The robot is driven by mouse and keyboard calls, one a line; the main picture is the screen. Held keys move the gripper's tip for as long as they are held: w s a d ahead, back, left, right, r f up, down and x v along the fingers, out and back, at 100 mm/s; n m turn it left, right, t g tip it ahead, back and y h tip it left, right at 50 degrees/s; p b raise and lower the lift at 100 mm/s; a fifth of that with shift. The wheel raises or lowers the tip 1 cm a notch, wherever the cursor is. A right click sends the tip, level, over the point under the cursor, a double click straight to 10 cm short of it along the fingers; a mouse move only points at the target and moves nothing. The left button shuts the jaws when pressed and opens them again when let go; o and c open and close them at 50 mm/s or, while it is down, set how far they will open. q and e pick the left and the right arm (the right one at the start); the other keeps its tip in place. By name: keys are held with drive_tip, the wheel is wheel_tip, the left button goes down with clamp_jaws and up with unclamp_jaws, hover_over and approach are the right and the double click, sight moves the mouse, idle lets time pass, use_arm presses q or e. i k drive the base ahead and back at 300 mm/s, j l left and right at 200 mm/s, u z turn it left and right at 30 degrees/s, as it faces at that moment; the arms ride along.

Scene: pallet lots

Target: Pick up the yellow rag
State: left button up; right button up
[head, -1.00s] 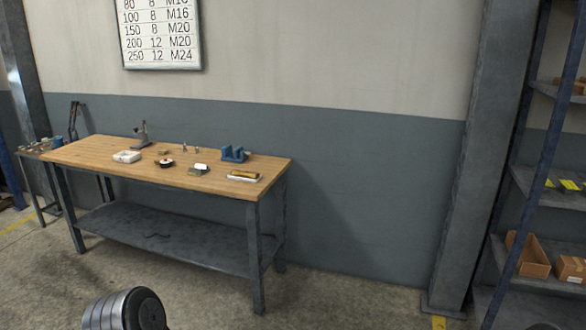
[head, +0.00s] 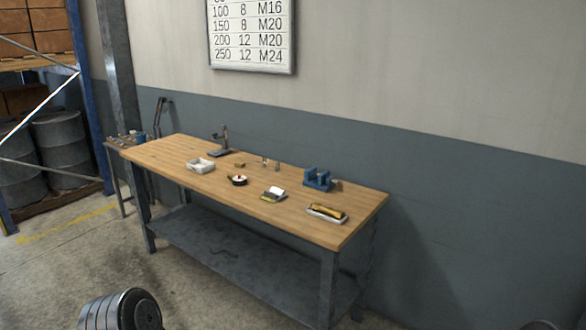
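A workbench with a wooden top (head: 205,191) stands against the wall in the middle of the head view. Near its right end a small yellow item (head: 327,210) lies on a pale base; it is too small to tell if it is the yellow rag. A rounded metal part of my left arm shows at the bottom left, and a sliver of my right arm at the bottom right. Neither gripper is in view.
A blue vise-like block (head: 318,180), a white box (head: 200,165), a round dark item (head: 237,180) and a small stand (head: 220,142) are on the bench. A lower shelf (head: 215,250) spans its legs. Drums (head: 62,142) stand in a rack at left. The floor before the bench is clear.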

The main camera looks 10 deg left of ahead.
sight(239, 164)
drive_tip(key=i+j+u, duration=0.2)
drive_tip(key=i+j, duration=0.25)
drive_tip(key=i+j+u, duration=0.2)
drive_tip(key=i+j, duration=0.15)
drive_tip(key=i, duration=0.2)
drive_tip(key=i+j, duration=0.15)
drive_tip(key=j, duration=0.2)
drive_tip(key=i+j+u, duration=0.1)
drive_tip(key=j, duration=0.25)
